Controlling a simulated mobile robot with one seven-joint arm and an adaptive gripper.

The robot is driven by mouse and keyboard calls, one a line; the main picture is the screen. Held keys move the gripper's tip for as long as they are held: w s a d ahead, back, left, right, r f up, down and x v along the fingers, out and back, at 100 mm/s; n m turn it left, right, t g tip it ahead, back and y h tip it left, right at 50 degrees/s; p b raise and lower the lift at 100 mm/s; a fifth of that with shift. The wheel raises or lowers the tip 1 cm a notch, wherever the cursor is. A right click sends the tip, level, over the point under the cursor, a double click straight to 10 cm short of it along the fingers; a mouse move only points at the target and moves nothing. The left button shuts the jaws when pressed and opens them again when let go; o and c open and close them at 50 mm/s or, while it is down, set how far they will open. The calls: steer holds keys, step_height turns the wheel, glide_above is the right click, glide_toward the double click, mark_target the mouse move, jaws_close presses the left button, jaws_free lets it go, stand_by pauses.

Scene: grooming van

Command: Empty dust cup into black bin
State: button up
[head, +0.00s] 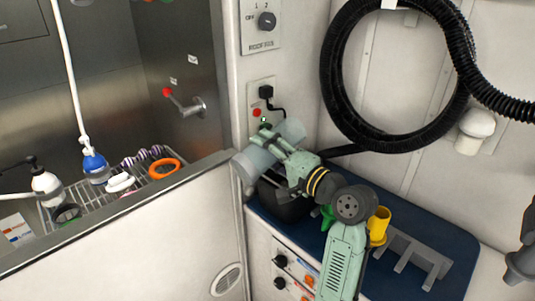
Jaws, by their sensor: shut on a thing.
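The dust cup (256,162) is a clear, bluish cylinder with a grey end, seen in the head view left of centre. It lies tilted on its side, its grey end toward the lower left. My gripper (269,141) is shut on it, with the fingers across its middle, hiding part of it. The black bin (287,208) stands on the blue counter top below the cup and gripper, partly hidden by my arm. The cup appears to be above the bin; the exact gap and the cup's contents cannot be told.
A yellow cup (379,224), a green item (328,217) and a grey slotted rack (412,262) are on the blue top (455,245). A coiled black hose (335,100) hangs on the wall. A steel tub with a wire rack (100,205) is at left, behind a white panel (140,245).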

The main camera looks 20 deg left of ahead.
steer(key=n+b, duration=0.2)
steer(key=shift+n, duration=0.3)
steer(key=n+b, duration=0.2)
steer(key=r+n+b, duration=0.1)
steer(key=n+b, duration=0.1)
steer(key=b, duration=0.1)
steer(key=shift+w+r+n+b, duration=0.1)
steer(key=shift+n+b, duration=0.2)
steer(key=n+b, duration=0.1)
steer(key=r+n+b, duration=0.1)
steer(key=n, duration=0.1)
steer(key=n+b, duration=0.1)
steer(key=n, duration=0.1)
steer(key=shift+w+d+r, duration=0.1)
steer(key=shift+r, duration=0.2)
steer(key=r+n+b, duration=0.1)
steer(key=n, duration=0.2)
steer(key=shift+w+r, duration=0.1)
steer(key=shift+r, duration=0.05)
